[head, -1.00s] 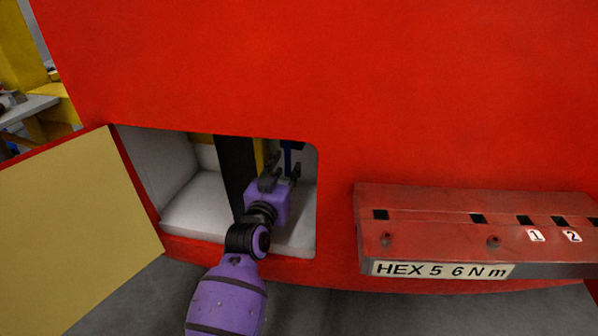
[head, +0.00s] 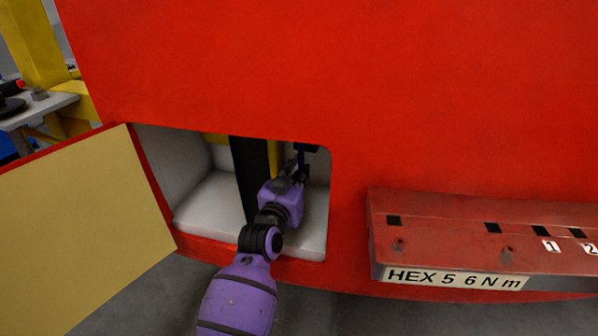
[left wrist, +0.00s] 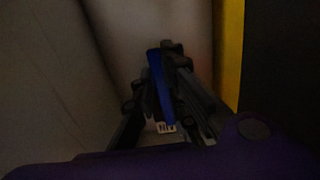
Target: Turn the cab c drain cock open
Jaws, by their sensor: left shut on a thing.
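A blue handle, the drain cock (head: 301,158), hangs inside the open compartment in the red nosecone, near its right side in the head view. My left gripper (head: 299,174) reaches into the compartment and is shut on this handle. In the left wrist view the blue handle (left wrist: 155,72) shows as a long strip between the dark fingers of my left gripper (left wrist: 160,70). A small white label (left wrist: 165,128) with dark letters shows below it. The fingers hide part of the handle, and the valve body cannot be made out. My right gripper is not in view.
The tan-faced compartment door (head: 85,215) stands open at the left. A black post (head: 249,170) and a yellow strip (head: 273,158) stand left of the gripper. A red rack (head: 470,230) marked "HEX 5 6 N m" juts out at the right.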

